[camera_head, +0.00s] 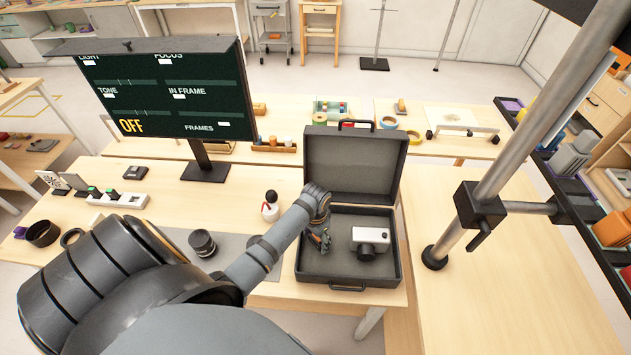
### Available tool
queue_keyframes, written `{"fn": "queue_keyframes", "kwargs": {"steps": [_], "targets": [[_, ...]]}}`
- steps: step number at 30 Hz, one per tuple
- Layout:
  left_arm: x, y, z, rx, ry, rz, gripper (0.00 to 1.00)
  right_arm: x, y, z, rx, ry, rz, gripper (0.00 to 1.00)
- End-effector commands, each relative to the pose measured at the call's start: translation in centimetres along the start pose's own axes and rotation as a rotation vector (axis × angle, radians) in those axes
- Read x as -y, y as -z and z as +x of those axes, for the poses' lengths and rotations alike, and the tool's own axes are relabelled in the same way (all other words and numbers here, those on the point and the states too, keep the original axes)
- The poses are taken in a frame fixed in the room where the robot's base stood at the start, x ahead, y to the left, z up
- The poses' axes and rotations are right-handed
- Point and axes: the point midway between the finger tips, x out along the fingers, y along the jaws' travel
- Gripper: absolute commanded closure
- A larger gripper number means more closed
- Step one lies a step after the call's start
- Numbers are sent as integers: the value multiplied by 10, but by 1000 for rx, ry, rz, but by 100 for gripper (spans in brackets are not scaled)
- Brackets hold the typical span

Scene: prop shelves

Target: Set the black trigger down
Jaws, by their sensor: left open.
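My left arm reaches in from the left, and my left gripper (319,240) is over the left part of the open black case (389,280). Its fingers point down into the case and are open. I cannot make out a black trigger for certain; a small dark item at the fingers would be hard to tell from the fingers and the dark lining. A white and black camera (371,236) lies in the case, just right of the gripper. My right gripper is not in view.
The case lid (352,165) stands open behind. A monitor (162,95) stands at the back left. A metal pole (505,140) rises on the right.

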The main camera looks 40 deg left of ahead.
Motion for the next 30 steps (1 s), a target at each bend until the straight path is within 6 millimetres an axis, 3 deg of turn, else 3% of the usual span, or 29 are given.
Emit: {"fn": "queue_keyframes", "kwargs": {"steps": [4, 15, 21, 30], "targets": [[1, 1, -22, -4, 2, 1, 29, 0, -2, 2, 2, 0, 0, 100], [1, 1, -104, -4, 2, 1, 29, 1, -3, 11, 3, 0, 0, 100], [0, 0, -120, -1, 1, -1, 29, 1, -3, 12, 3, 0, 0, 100], [0, 0, -120, 0, 0, -1, 29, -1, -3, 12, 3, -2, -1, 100]]}}
